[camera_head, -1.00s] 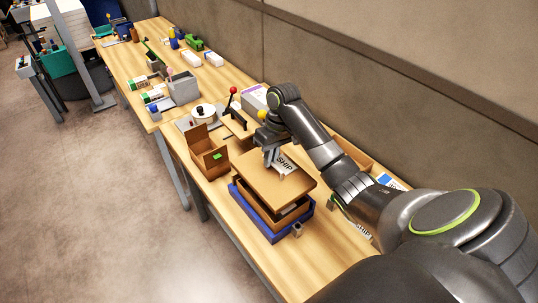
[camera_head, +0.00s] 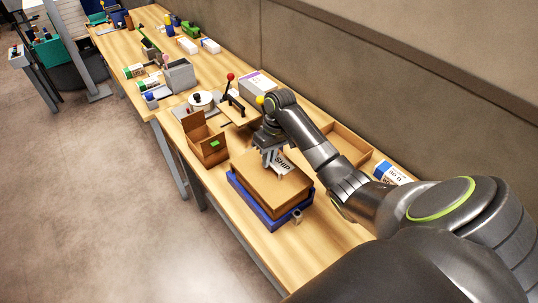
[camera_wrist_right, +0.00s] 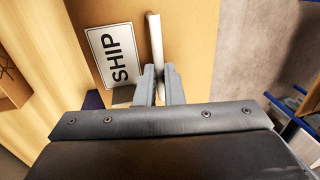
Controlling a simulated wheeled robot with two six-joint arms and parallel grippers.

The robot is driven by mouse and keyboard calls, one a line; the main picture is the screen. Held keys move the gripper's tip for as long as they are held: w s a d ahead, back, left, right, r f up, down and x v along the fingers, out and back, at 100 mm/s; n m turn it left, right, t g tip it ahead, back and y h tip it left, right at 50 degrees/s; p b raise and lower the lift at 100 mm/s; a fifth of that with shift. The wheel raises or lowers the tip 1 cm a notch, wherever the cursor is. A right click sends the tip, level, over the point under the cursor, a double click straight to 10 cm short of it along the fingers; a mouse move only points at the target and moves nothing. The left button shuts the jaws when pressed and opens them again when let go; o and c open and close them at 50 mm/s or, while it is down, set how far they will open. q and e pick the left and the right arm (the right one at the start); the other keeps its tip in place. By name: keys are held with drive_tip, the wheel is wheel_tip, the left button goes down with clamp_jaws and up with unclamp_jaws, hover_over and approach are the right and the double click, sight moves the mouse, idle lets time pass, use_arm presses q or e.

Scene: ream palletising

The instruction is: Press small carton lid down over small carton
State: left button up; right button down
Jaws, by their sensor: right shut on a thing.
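The brown small carton lid (camera_head: 262,180) lies level over the small carton, which sits in a blue tray (camera_head: 250,207). No clear gap shows between lid and carton in the head view, and the lid hides most of the carton. The lid has a white SHIP label (camera_head: 285,162) on top, which shows in the right wrist view too (camera_wrist_right: 115,54). My right gripper (camera_head: 270,163) points down at the lid's top. In the right wrist view its fingers (camera_wrist_right: 160,75) are shut on a pale upright grip of the lid. My left gripper is not in view.
An open brown box (camera_head: 207,147) stands just left of the tray. A lever press (camera_head: 232,100) and a white round pot (camera_head: 200,101) stand farther back. A shallow wooden tray (camera_head: 350,143) lies along the wall side. The bench front (camera_head: 290,255) is clear.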

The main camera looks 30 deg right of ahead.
drive_tip(key=shift+f+b, duration=0.5)
drive_tip(key=shift+f, duration=0.75)
drive_tip(key=c, duration=1.2)
unclamp_jaws()
drive_tip(key=shift+o, duration=0.2)
drive_tip(key=shift+d+r+p, duration=0.1)
drive_tip(key=shift+r+p, duration=0.35)
drive_tip(key=shift+p, duration=0.45)
drive_tip(key=shift+d+r+p, duration=0.1)
drive_tip(key=shift+r+p, duration=0.45)
